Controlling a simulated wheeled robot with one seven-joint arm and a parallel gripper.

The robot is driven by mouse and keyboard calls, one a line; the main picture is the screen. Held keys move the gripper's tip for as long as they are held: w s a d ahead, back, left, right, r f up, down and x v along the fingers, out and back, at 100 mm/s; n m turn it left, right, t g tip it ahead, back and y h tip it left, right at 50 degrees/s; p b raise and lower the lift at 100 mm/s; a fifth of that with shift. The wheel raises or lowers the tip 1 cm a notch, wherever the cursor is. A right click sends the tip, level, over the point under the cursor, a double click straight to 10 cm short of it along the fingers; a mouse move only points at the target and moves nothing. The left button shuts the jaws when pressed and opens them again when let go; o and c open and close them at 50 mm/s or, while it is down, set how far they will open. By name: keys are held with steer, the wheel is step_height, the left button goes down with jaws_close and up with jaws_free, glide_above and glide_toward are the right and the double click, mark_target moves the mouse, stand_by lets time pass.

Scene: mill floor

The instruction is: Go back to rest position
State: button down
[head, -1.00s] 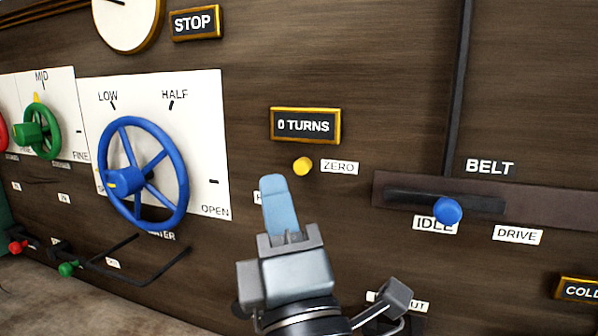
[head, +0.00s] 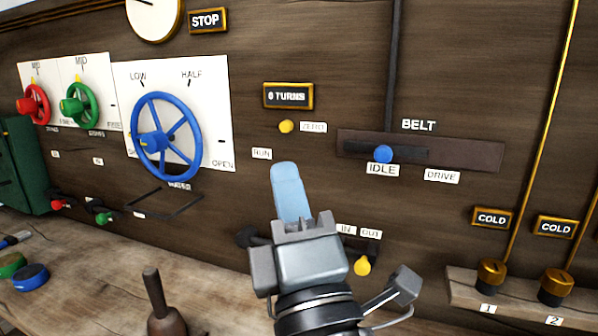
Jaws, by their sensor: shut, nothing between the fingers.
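My gripper (head: 290,192) is in the lower middle of the head view, with its pale blue fingers together and pointing up toward the panel. Nothing shows between the fingers. It is in front of the wooden panel, below the "0 TURNS" sign (head: 288,96) and the yellow zero button (head: 286,126). I cannot tell its exact distance from the panel, but no contact shows. My gripper covers part of the panel around the IN/OUT lever.
The blue handwheel (head: 167,137) is left of my gripper; the belt lever's blue knob (head: 383,154) sits at IDLE on the right. A yellow knob (head: 362,265) is close behind my gripper. A wooden-handled tool (head: 156,295) stands on the bench (head: 90,262). Brass-topped valves (head: 491,272) are right.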

steer(key=s+d+f+m+g+h, duration=0.1)
steer(key=s+d+f+m+g, duration=0.15)
steer(key=s+d+f, duration=0.35)
steer(key=s+d+f+m+g, duration=0.1)
steer(key=s+d+f+m, duration=0.15)
steer(key=f, duration=0.65)
steer(key=s+d+f+m+g+h, duration=0.1)
steer(key=s+d+f+m+g, duration=0.15)
steer(key=s+d+f, duration=0.35)
steer(key=s+d+f+m+g+h, duration=0.1)
steer(key=s+d+f+m+h, duration=0.1)
steer(key=s+m, duration=0.5)
steer(key=s+d+f+m+g+h, duration=0.1)
steer(key=s+d+f+m, duration=0.3)
steer(key=s, duration=0.9)
steer(key=d+m+h, duration=0.1)
steer(key=d+m, duration=0.1)
steer(key=m, duration=0.1)
steer(key=shift+m+g, duration=0.35)
steer(key=shift+g, duration=0.05)
steer(key=shift+s, duration=0.1)
